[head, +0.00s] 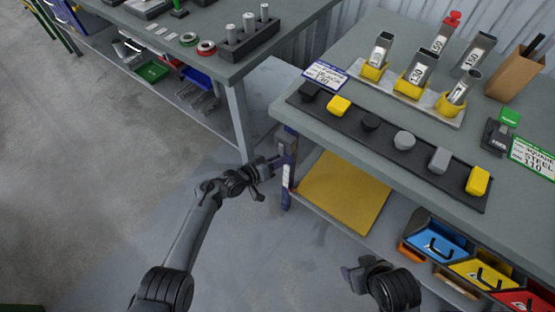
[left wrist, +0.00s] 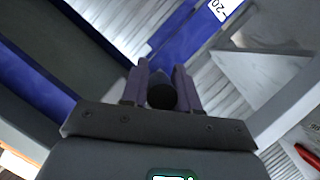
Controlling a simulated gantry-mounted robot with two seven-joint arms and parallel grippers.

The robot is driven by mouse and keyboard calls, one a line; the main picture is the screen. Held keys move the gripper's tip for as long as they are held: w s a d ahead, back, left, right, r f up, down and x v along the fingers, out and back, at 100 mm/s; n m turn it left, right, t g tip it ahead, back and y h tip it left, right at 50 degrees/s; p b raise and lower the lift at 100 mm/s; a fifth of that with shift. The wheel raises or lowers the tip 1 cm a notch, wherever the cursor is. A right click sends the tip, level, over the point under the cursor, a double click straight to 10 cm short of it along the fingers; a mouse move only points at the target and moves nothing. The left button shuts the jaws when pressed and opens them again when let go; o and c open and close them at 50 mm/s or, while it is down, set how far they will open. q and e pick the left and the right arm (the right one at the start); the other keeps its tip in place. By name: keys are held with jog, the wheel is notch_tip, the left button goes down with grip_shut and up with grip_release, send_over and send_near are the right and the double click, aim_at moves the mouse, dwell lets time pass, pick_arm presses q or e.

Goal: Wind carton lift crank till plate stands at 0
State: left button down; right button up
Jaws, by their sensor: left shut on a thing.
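My left gripper (head: 274,162) is at the blue post (head: 287,185) by the left corner of the right-hand table. In the left wrist view its two fingers (left wrist: 160,88) are shut around a dark round knob (left wrist: 161,96), which I take for the crank's handle. The rest of the crank is hidden. A white scale strip on the post is too small to read in the head view; the left wrist view shows a label with "20" (left wrist: 217,8). A flat yellow-brown sheet (head: 345,194) lies below the tabletop beside the post. My right gripper (head: 357,273) is near the lower shelf, its fingers unclear.
The right-hand table (head: 300,112) carries a black strip (head: 421,160) with grey, black and yellow blocks, and metal tubes in yellow holders. Blue, yellow and red bins (head: 436,243) sit below. Another workbench (head: 222,65) stands behind. Floor at left is clear.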

pick_arm(q)
jog(key=shift+s+a+f, duration=0.1)
jog(key=shift+s+f, duration=0.15)
jog(key=shift+f, duration=0.3)
jog(key=c, duration=1.1)
grip_release()
jog(key=shift+c, duration=0.2)
jog(key=shift+o, duration=1.1)
jog(key=shift+w+d+r, duration=0.1)
jog(key=shift+d+r, duration=0.1)
jog(key=shift+r, duration=0.05)
